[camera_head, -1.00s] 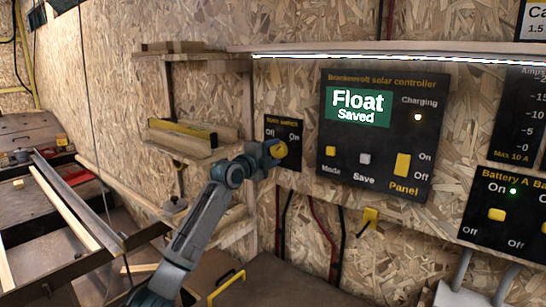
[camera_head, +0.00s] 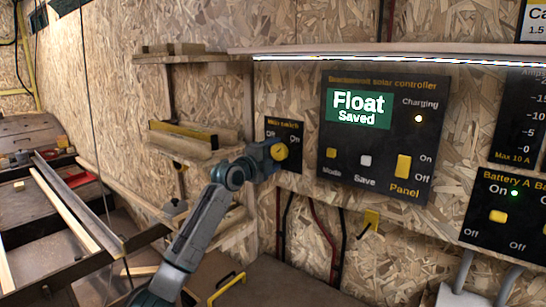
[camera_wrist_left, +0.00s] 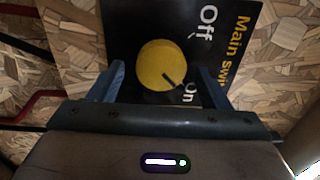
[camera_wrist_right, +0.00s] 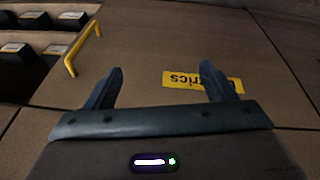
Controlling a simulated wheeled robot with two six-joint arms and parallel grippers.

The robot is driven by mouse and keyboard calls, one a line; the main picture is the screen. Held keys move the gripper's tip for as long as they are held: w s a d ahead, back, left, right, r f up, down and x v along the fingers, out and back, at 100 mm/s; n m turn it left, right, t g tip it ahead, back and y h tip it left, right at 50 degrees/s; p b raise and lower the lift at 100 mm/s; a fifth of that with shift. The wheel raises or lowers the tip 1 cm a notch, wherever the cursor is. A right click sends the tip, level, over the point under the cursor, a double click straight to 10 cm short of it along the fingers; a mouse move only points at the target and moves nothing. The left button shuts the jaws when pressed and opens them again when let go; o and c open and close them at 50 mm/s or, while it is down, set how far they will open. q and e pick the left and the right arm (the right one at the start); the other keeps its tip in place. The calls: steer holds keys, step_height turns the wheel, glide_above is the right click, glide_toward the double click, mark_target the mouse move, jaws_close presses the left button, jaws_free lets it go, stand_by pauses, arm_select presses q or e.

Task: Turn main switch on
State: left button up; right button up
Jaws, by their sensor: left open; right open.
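The main switch panel (camera_head: 271,128) is a small black plate on the chipboard wall. Its round yellow knob (camera_head: 279,151) shows large in the left wrist view (camera_wrist_left: 160,62), beside the words Off and On. A dark pointer line on the knob points down-right, towards On. My left gripper (camera_wrist_left: 161,68) is open in front of the panel, one finger on each side of the knob; I cannot tell whether they touch it. In the head view my left gripper (camera_head: 269,155) partly covers the panel. My right gripper (camera_wrist_right: 161,68) is open and empty above a brown surface.
The solar controller (camera_head: 382,135) with its lit screen hangs right of the main switch. A battery panel (camera_head: 505,215) is farther right. A wooden shelf (camera_head: 190,140) stands left of it. A yellow handle (camera_wrist_right: 76,50) is on the surface near my right gripper.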

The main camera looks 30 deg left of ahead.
arm_select(q)
steer(key=shift+s, duration=0.15)
steer(key=shift+s+a, duration=0.1)
steer(key=shift+s, duration=0.2)
steer(key=s+b, duration=0.1)
steer(key=s, duration=0.9)
steer(key=shift+a+f+b, duration=0.2)
steer(key=shift+a+b, duration=0.15)
steer(key=shift+b, duration=0.05)
arm_select(e)
steer(key=v, duration=0.6)
steer(key=shift+t, duration=0.3)
steer(key=shift+w+a, duration=0.1)
steer(key=shift+w, duration=0.05)
